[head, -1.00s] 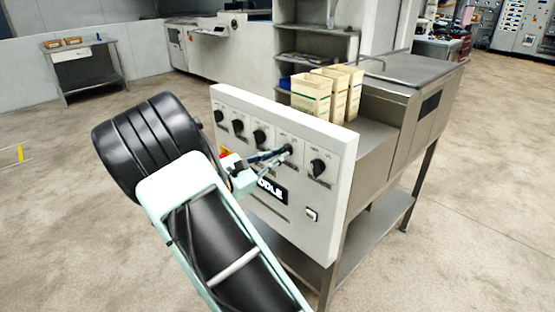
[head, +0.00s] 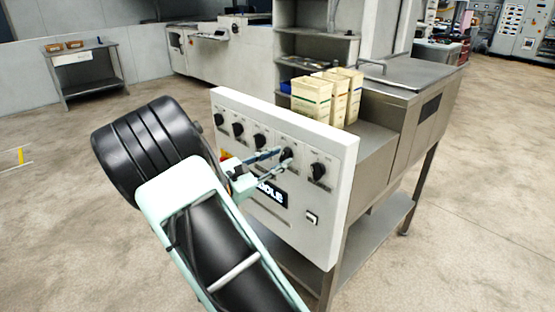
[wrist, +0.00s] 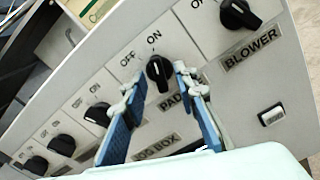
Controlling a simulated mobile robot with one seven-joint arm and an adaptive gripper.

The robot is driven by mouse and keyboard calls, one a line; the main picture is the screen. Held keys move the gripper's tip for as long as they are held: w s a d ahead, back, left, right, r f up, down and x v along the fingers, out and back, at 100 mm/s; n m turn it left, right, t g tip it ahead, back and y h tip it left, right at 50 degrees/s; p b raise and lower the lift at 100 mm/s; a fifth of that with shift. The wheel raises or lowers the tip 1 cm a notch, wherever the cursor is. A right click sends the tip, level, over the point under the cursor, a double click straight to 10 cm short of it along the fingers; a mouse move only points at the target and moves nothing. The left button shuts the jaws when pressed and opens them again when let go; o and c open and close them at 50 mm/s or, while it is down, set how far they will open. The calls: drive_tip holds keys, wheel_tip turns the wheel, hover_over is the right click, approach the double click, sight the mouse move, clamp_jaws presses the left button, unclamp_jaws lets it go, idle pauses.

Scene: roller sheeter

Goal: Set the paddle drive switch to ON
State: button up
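The paddle drive switch is a black rotary knob (wrist: 158,73) on the pale control panel, above a partly hidden label starting "PAD". OFF is printed to its upper left and ON above it. Its small white mark appears to point up, roughly toward ON. In the head view the knob (head: 287,154) is second from the right. My gripper (wrist: 160,80) is open, with one blue finger on each side of the knob and small gaps showing. The fingers (head: 276,161) also reach the knob in the head view. Whether either fingertip touches it cannot be told.
The blower knob (wrist: 238,14) sits close on the right, and other black knobs (wrist: 61,145) line up on the left. A small white rocker switch (head: 312,217) is lower right. Cream boxes (head: 311,97) stand behind the panel (head: 340,180).

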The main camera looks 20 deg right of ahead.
drive_tip(key=v, duration=1.2)
drive_tip(key=shift+d, duration=0.15)
